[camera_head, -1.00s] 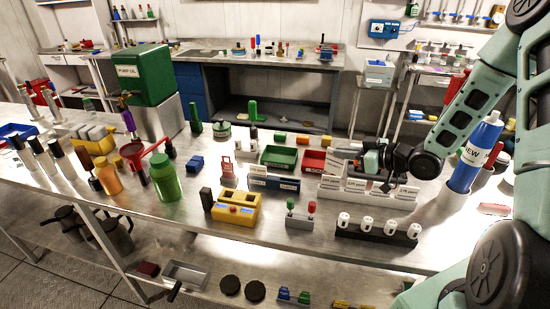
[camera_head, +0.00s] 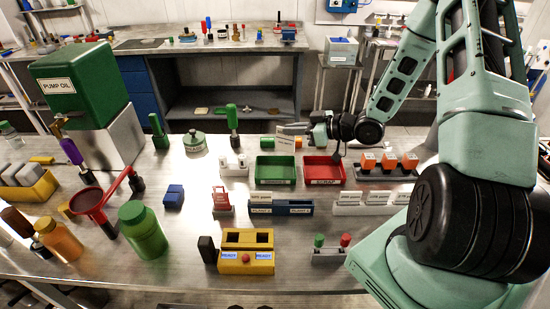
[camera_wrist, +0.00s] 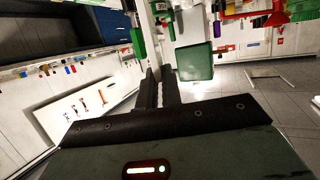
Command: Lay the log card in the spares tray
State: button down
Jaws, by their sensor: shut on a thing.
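My gripper (camera_head: 312,131) is shut on a pale card with lines of print, the log card (camera_head: 291,129). It holds the card tilted in the air at the back, above and between the green tray and the red tray. The green tray (camera_head: 276,182), which seems to be the spares tray, looks empty; its front label is too small to read. In the wrist view, the two dark fingers (camera_wrist: 159,82) point toward a pale thin strip, perhaps the card edge-on.
The red tray marked SCRAP (camera_head: 324,171) stands right of the green one. Orange-topped blocks (camera_head: 388,161) stand farther right. A blue holder (camera_head: 281,207) is in front of the trays. White blocks (camera_head: 233,166) and a green-handled tool (camera_head: 232,120) stand left.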

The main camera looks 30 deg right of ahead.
jog(key=shift+s+f+p, duration=0.1)
jog(key=shift+f+p, duration=0.7)
jog(key=shift+f, duration=3.55)
jog(key=shift+f, duration=0.2)
jog(key=c, duration=1.6)
grip_release()
jog(key=shift+r, duration=0.2)
